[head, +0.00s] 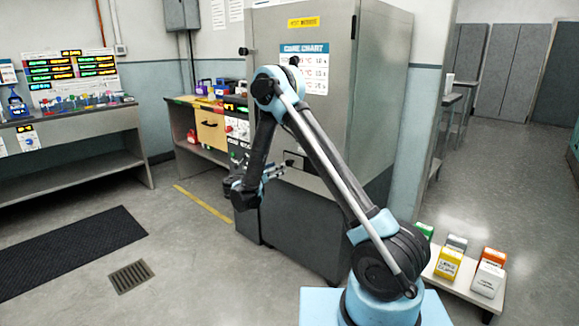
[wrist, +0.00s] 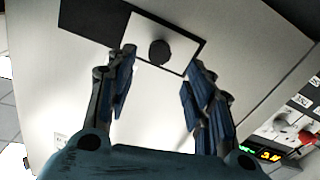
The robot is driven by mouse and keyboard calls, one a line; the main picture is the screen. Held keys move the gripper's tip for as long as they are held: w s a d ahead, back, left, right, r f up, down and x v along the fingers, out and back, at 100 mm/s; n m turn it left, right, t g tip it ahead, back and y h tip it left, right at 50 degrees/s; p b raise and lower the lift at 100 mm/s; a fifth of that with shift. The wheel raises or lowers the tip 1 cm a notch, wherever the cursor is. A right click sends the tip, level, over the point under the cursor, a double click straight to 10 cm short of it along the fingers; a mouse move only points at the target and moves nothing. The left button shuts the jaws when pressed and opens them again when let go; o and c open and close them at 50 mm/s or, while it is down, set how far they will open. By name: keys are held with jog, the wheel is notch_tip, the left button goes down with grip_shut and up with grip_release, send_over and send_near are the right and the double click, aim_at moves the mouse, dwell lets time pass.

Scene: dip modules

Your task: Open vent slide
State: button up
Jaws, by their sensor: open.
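The vent slide is on the grey cabinet's face. In the wrist view its light plate (wrist: 150,32) has a dark outline and a round black knob (wrist: 160,52). A dark rectangle (wrist: 90,18) lies beside the plate at upper left. My gripper (wrist: 163,62) is open, with one finger on each side of the knob. The fingers appear apart from the knob; the depth gap is hard to tell. In the head view my gripper (head: 275,172) is at the cabinet front, just below and left of the slide plate (head: 296,160), which is partly hidden by my arm.
The tall grey cabinet (head: 300,225) bears a cure chart (head: 304,67). A low stand with several boxes (head: 447,265) is right of my base. Floor at left is open, with a black mat (head: 70,250).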

aim_at(288, 163)
jog(key=x, duration=0.9)
jog(key=shift+d, duration=0.1)
grip_shut()
